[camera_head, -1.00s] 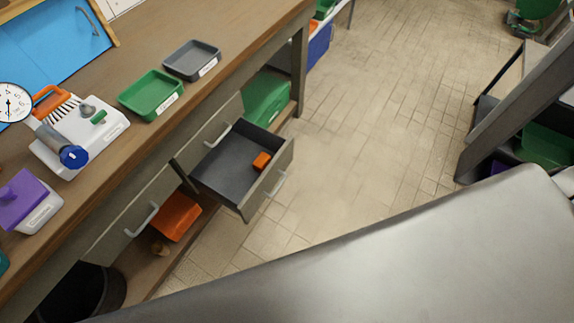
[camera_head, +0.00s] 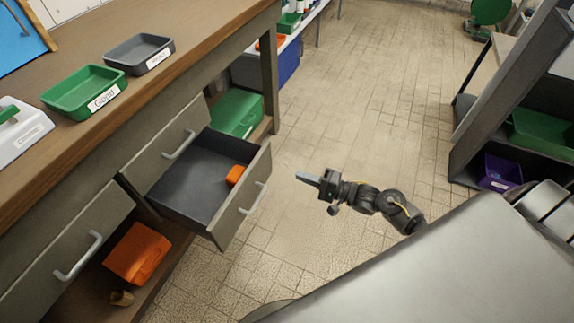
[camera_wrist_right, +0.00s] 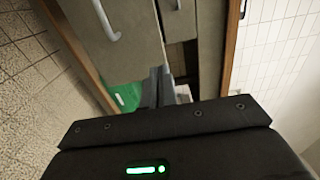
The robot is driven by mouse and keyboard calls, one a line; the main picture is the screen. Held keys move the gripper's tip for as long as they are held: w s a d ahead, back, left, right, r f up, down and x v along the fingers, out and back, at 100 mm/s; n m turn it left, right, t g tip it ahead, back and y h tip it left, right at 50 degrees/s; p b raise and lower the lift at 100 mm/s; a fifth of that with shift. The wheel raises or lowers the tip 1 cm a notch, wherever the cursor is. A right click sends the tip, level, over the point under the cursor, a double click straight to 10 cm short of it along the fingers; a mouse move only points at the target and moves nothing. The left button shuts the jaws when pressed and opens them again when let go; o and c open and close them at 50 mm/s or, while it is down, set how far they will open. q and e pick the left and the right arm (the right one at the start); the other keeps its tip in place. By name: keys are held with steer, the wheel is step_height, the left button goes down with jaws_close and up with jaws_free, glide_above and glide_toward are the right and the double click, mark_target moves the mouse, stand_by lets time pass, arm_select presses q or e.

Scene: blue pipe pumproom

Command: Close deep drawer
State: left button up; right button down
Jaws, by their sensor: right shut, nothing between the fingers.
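The deep drawer (camera_head: 240,206) is pulled out from the wooden bench in the head view. It has a grey-beige front with a metal handle (camera_head: 254,198) and a dark inside holding a small orange block (camera_head: 236,175). My right gripper (camera_head: 302,177) is shut and empty, out in front of the drawer front and to the right of its handle, with a gap between. In the right wrist view its fingers (camera_wrist_right: 161,84) lie together, with a drawer front and handle beyond. My left gripper is not in view.
The bench (camera_head: 170,85) carries a green tray (camera_head: 70,105) and a grey tray. An orange bin (camera_head: 137,254) and a green bin (camera_head: 237,113) are below. A dark shelf stands right; tiled floor between is free.

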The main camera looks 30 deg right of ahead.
steer(key=b, duration=0.1)
glide_toward(258, 161)
steer(key=x, duration=0.5)
steer(key=shift+w+f, duration=0.1)
steer(key=shift+w, duration=0.05)
steer(key=shift+b+x, duration=0.3)
steer(key=shift+x, duration=0.45)
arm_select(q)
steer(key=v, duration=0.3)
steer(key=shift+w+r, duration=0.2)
arm_select(e)
steer(key=shift+w, duration=0.1)
